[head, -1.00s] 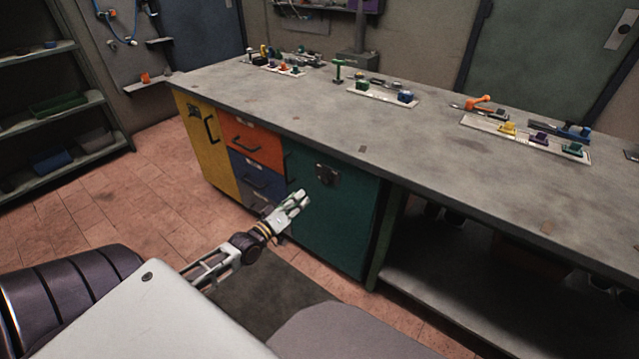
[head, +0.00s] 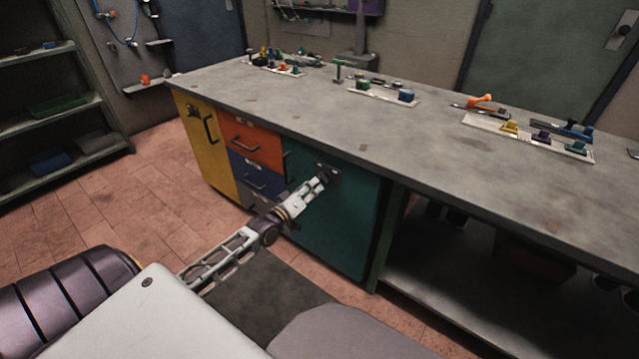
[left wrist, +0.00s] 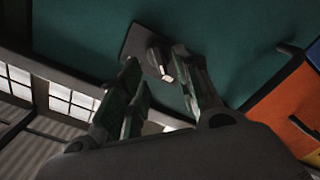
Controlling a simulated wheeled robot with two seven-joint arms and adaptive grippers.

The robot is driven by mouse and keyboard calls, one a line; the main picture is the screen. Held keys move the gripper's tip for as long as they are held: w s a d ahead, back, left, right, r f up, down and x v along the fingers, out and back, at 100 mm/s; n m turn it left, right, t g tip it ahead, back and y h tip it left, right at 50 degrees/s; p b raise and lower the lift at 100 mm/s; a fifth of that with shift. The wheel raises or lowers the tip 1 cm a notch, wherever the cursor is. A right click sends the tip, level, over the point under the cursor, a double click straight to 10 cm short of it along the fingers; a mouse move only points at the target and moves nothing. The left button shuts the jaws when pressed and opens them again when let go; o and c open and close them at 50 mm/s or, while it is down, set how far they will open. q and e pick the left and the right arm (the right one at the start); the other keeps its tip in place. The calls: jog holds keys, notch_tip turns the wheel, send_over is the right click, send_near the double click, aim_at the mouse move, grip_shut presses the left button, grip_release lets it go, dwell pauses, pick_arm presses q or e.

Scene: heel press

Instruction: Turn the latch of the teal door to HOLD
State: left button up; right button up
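The teal door (head: 345,225) is the front of the workbench cabinet and looks closed. Its dark latch plate (head: 335,173) sits near the door's top and is partly hidden by my gripper. My left gripper (head: 322,178) reaches up to it from the left. In the left wrist view the square latch plate (left wrist: 143,40) carries a dark knob (left wrist: 160,62) with a pale end. The left gripper (left wrist: 165,75) is open there, with its fingers on either side of the knob; I cannot tell whether they touch it. No HOLD marking is readable. My right gripper is not in view.
An orange drawer (head: 255,142), a blue drawer (head: 258,175) and a yellow door (head: 205,150) are left of the teal door. The workbench top (head: 400,130) overhangs above. Right of the door is an open lower shelf (head: 470,290).

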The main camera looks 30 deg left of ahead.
aim_at(324, 177)
pick_arm(q)
jog(key=w, duration=0.2)
jog(key=w+b, duration=0.1)
jog(key=w, duration=0.2)
jog(key=shift+d, duration=0.2)
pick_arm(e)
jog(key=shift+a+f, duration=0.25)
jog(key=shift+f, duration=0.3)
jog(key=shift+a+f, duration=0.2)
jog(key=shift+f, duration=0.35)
pick_arm(q)
jog(key=shift+c, duration=0.5)
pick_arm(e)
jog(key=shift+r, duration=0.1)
pick_arm(q)
jog(key=shift+s, duration=0.1)
grip_shut()
